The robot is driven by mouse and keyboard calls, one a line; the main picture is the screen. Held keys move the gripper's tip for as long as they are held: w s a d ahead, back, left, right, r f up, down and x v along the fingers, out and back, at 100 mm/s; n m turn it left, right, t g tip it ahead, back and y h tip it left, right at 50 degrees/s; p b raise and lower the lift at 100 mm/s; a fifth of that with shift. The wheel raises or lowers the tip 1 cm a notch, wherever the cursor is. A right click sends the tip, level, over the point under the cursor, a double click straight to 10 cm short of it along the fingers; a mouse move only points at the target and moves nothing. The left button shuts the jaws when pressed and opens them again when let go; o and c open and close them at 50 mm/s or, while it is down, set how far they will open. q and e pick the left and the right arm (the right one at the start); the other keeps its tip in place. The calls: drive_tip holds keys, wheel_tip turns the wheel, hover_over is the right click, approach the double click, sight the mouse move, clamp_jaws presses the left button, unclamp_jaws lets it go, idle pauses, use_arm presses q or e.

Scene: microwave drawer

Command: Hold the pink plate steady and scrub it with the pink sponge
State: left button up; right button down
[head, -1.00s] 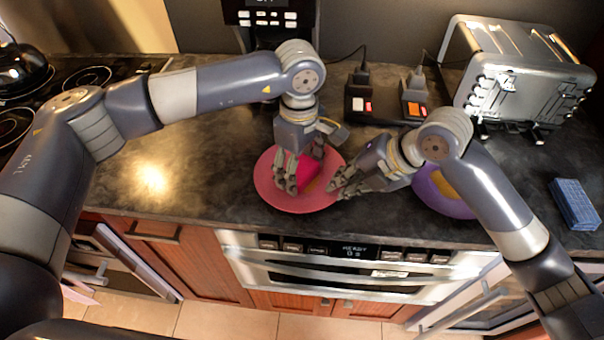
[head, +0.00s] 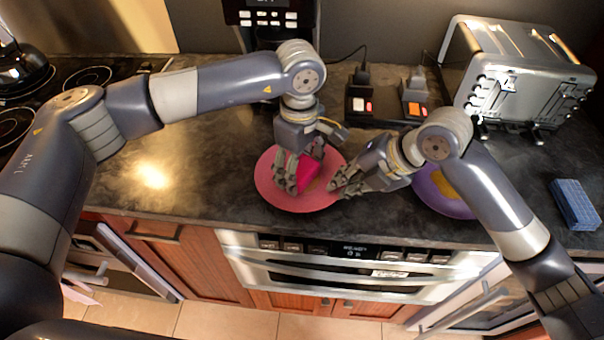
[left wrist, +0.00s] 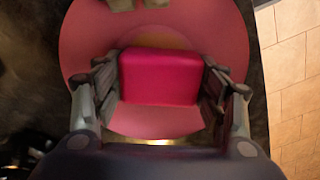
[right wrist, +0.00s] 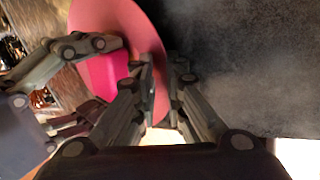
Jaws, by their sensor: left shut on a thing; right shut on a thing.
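The pink plate (head: 292,204) lies on the dark counter near its front edge. It also shows in the left wrist view (left wrist: 95,40) and the right wrist view (right wrist: 115,22). The bright pink sponge (head: 309,168) is over the plate, between the fingers of my left gripper (head: 297,180). In the left wrist view the sponge (left wrist: 160,77) sits between both fingers. My right gripper (head: 342,187) is shut on the plate's right rim; in the right wrist view its fingers (right wrist: 160,90) stand on either side of that rim. The sponge's underside is hidden.
A purple plate or bowl (head: 428,195) with something yellowish in it sits right of the pink plate, partly behind my right arm. A blue sponge-like block (head: 574,204) lies far right. A toaster (head: 520,80) stands at the back right. The counter left of the plate is clear.

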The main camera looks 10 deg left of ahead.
use_arm(q)
drive_tip(key=shift+w+d+f, duration=0.15)
drive_tip(key=shift+w+d, duration=0.2)
drive_tip(key=shift+w, duration=0.3)
use_arm(e)
drive_tip(key=shift+s, duration=0.1)
use_arm(q)
drive_tip(key=shift+s+a, duration=0.4)
drive_tip(key=shift+s, duration=0.35)
drive_tip(key=shift+w+d, duration=0.4)
drive_tip(key=shift+w, duration=0.3)
drive_tip(key=shift+s+a, duration=0.25)
drive_tip(key=shift+s, duration=0.2)
use_arm(e)
drive_tip(key=shift+d+f, duration=0.1)
use_arm(q)
drive_tip(key=shift+s+a, duration=0.15)
drive_tip(key=shift+s, duration=0.15)
drive_tip(key=shift+w+d, duration=0.4)
drive_tip(key=shift+w, duration=0.4)
drive_tip(key=shift+s+a, duration=0.4)
drive_tip(key=shift+s, duration=0.35)
drive_tip(key=shift+w+d, duration=0.4)
drive_tip(key=shift+w, duration=0.35)
use_arm(e)
drive_tip(key=shift+s, duration=0.1)
